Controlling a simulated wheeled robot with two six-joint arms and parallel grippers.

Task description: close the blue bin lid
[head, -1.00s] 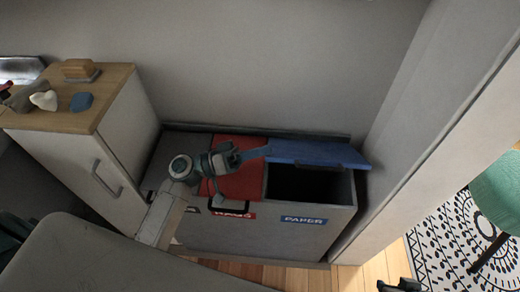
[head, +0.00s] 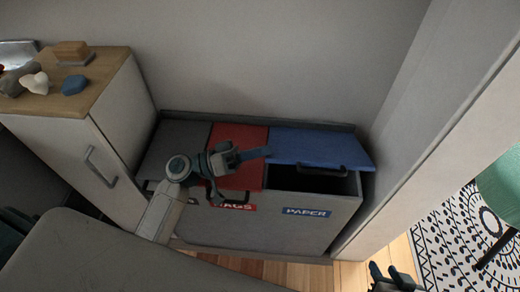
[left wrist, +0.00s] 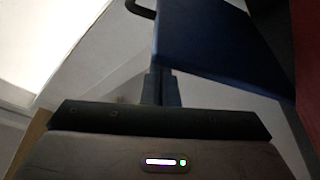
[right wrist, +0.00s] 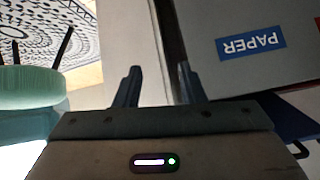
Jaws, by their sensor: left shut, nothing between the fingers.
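The blue lid (head: 318,148) of the paper bin is partly lowered, with a dark gap (head: 310,182) under its front edge. A dark handle (head: 322,169) is on that edge. My left gripper (head: 268,152) is shut and empty at the lid's left edge; I cannot tell whether it touches. In the left wrist view the shut fingers (left wrist: 160,85) are beside the blue lid (left wrist: 215,40). My right gripper (head: 393,274) is open and empty, low at the right in front of the bins. Its parted fingers (right wrist: 158,88) show in the right wrist view, apart from the PAPER label (right wrist: 250,43).
The red lid (head: 238,146) and grey lid (head: 172,150) are down beside it. A wooden-topped cabinet (head: 90,100) stands left, and a wall (head: 425,110) closes the right side. A green chair (head: 502,195) stands on the patterned rug (head: 445,235).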

